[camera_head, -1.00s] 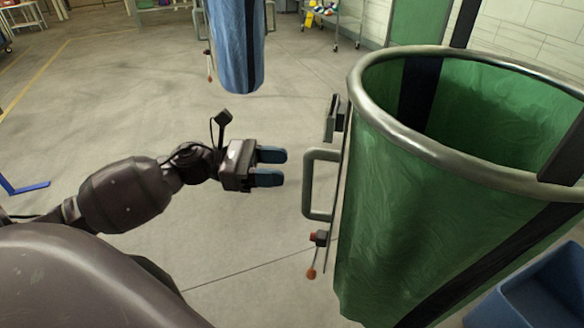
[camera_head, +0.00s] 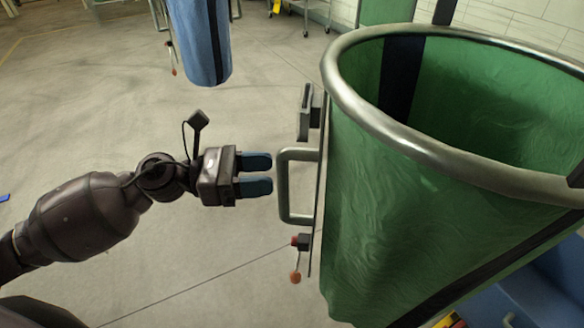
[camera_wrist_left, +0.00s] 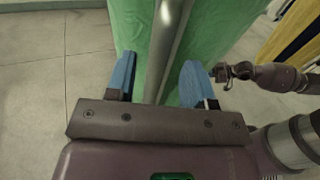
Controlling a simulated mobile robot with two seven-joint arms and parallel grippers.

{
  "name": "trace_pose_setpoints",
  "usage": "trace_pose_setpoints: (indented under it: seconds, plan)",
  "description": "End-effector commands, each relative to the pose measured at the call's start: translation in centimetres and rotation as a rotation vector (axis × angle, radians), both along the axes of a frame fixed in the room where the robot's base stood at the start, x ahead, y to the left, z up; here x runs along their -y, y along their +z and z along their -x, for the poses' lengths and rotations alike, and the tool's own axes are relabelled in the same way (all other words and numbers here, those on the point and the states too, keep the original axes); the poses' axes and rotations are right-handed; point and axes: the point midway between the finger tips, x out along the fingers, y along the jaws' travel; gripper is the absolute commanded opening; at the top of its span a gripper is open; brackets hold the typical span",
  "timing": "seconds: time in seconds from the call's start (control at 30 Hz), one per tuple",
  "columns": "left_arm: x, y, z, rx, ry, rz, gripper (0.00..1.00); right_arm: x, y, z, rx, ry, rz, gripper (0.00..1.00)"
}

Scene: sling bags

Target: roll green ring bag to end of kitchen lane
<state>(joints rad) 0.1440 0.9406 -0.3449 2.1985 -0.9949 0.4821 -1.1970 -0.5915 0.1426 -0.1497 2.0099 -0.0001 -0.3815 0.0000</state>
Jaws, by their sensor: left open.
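The green ring bag (camera_head: 400,215) stands at the right with a round metal rim and an open top. A grey U-shaped handle (camera_head: 283,187) sticks out from its left side. My left gripper (camera_head: 270,174) is open and empty, level with the handle and just short of its upright bar. In the left wrist view, a grey bar (camera_wrist_left: 166,45) lies in line between the two blue fingers (camera_wrist_left: 160,80), with the green cloth (camera_wrist_left: 130,25) behind it. My right gripper (camera_wrist_left: 226,75) shows small at the right of that view; its jaws are unclear.
A blue bag (camera_head: 200,40) hangs at the upper left. A blue bin (camera_head: 545,285) stands at the lower right, partly hidden by the green bag. A wheeled cart (camera_head: 312,12) is at the back.

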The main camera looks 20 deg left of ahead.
Motion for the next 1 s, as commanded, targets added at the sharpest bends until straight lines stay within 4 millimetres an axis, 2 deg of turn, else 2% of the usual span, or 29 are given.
trace_pose_setpoints:
  seconds: [0.2,0.4,0.83,1.0]
  plan:
    - [2.9,0.3,-1.1,0.004,-0.002,0.001,0.48,0.0,1.2,-0.4,0.020,0.002,0.001,0.00]
    - [4.6,0.2,-1.8,0.002,0.000,0.001,0.48,0.1,1.4,-0.3,0.020,0.001,0.002,0.00]
    - [5.3,0.0,-2.1,0.000,0.001,0.000,0.48,0.3,0.4,0.9,-0.010,-0.006,0.003,0.00]
    - [5.3,0.0,-2.1,0.000,0.001,0.000,0.22,0.2,0.7,0.6,-0.004,-0.004,0.002,0.00]
